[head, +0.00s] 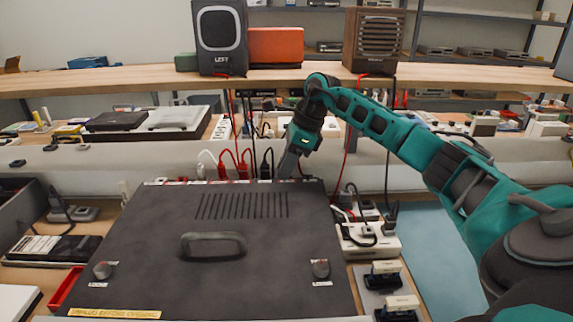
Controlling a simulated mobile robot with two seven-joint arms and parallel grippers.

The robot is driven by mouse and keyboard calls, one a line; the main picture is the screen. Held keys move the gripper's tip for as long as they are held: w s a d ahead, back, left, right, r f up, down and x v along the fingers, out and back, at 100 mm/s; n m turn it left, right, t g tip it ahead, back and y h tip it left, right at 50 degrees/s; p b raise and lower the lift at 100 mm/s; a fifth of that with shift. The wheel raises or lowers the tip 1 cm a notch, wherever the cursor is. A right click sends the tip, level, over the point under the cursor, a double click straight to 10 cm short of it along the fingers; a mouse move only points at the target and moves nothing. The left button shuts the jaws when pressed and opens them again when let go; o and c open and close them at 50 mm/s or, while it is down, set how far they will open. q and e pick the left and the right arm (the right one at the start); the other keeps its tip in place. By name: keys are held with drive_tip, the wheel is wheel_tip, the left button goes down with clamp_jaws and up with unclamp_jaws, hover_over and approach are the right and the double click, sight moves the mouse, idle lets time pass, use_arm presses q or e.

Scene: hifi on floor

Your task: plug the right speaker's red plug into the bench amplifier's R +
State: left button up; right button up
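The bench amplifier (165,240) is a wide dark box with a vented, handled lid. Along its far edge stand a white plug (207,168), red plugs (243,168) and a black plug (266,166). My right gripper (288,168) points down at the far edge, just right of the black plug. Its fingertips are partly hidden, so whether it holds anything cannot be seen. The right speaker (374,40) is a brown slatted box on the shelf. A red cable (347,160) hangs below it to the amplifier's right; its plug cannot be made out. My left gripper is out of view.
The left speaker (220,38), marked LEFT, and an orange box (276,46) stand on the wooden shelf (130,76). A white power strip (370,240) with plugs and adapters lies right of the amplifier. A blue mat (425,250) is beyond it. Cables hang behind the amplifier.

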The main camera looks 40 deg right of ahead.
drive_tip(key=o, duration=0.5)
drive_tip(key=w+a+r+p+v, duration=0.1)
drive_tip(key=p+v, duration=0.5)
drive_tip(key=v, duration=1.1)
drive_tip(key=shift+a+r, duration=0.2)
drive_tip(key=shift+w+f, duration=0.1)
idle(0.6)
